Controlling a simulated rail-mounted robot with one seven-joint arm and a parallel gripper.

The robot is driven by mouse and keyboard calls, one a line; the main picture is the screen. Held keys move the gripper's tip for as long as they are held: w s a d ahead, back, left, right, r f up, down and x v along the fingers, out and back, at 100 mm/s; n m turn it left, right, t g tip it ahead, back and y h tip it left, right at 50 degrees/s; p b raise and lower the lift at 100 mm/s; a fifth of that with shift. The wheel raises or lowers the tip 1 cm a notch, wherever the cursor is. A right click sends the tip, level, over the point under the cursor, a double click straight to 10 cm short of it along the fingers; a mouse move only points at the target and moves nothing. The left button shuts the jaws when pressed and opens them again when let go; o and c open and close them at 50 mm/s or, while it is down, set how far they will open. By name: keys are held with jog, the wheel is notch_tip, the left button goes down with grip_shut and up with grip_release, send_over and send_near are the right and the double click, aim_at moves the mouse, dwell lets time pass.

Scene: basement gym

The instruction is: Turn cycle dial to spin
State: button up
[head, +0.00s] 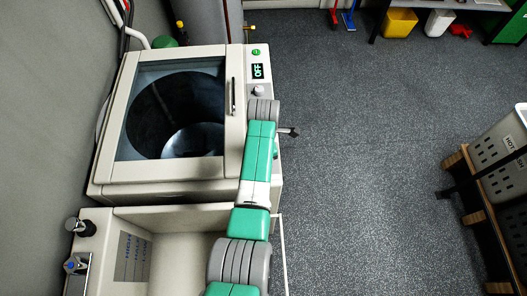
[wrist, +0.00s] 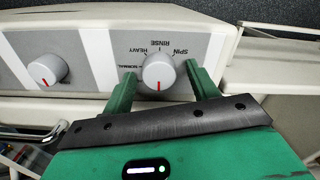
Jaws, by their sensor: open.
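The washer's control panel shows in the wrist view with a round, pale cycle dial (wrist: 158,70). Labels NORMAL, HEAVY, RINSE and SPIN arc around its upper side in the picture, with SPIN at upper right. The dial's red mark points down in the picture, away from SPIN. My gripper (wrist: 160,78) is open, with one green finger on each side of the dial; I cannot tell whether they touch it. In the head view, the washer (head: 108,160) stands at left, and my arm covers much of its panel. The washer's display (head: 258,71) reads OFF.
A second knob (wrist: 47,69) with a red mark sits left of the dial in the wrist view. A utility sink (head: 185,217) adjoins the washer. Grey floor (head: 380,150) is open to the right, with a basket (head: 503,150) on a wooden stand at far right.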

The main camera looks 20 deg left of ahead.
jog(key=c, duration=1)
jog(key=shift+m, duration=0.3)
